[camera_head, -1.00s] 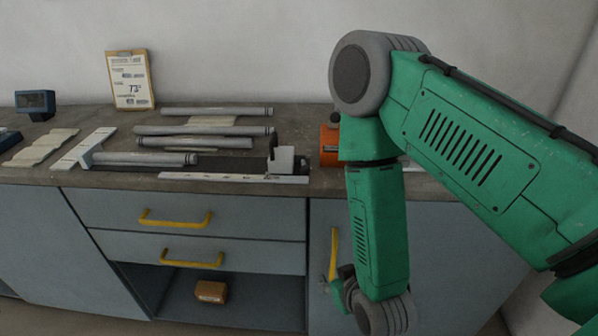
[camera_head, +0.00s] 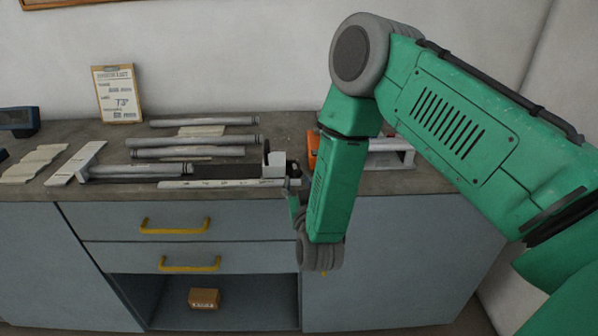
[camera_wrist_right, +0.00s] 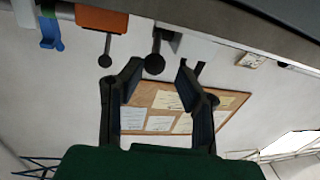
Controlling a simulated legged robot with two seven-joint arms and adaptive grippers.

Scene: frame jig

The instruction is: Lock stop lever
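The stop (camera_head: 274,169) is a pale block with a dark upright part at the right end of the jig rail (camera_head: 222,183) on the bench. In the right wrist view, which looks upside down, a dark lever with a round knob (camera_wrist_right: 155,63) hangs from a pale block. My right gripper (camera_wrist_right: 160,72) is open, with one finger on either side of the knob in that picture; contact cannot be told. In the head view my right gripper (camera_head: 296,192) is at the bench's front edge, just right of the stop, its fingers mostly hidden. My left gripper is not in view.
An orange clamp (camera_wrist_right: 102,19) with a second dark knob sits beside the lever; it is partly behind my arm in the head view (camera_head: 313,148). Several grey tubes (camera_head: 195,141) lie behind the rail. A clipboard (camera_head: 118,93) stands at the back. Drawers with yellow handles (camera_head: 174,227) are below.

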